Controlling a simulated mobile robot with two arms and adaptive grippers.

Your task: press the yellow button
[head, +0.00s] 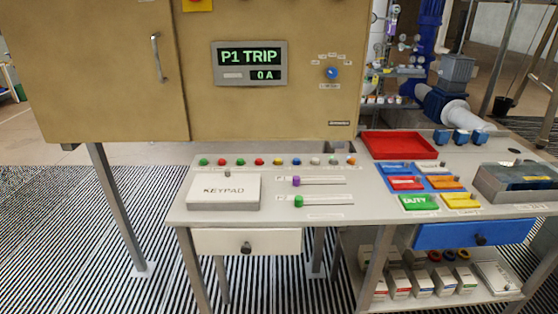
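The yellow button (278,161) is a small round cap in the row of coloured buttons along the back of the light grey desk (245,216). It sits between a red button (259,161) on its left and a blue button (296,161) on its right. An orange button (351,160) stands at the right end of the row. Neither of my grippers is in view. Nothing covers the yellow button.
A keypad box (224,192) and sliders with purple (296,181) and green (298,200) knobs lie in front of the buttons. The tan cabinet (270,110) rises behind. A red tray (398,145) and coloured tags are at right.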

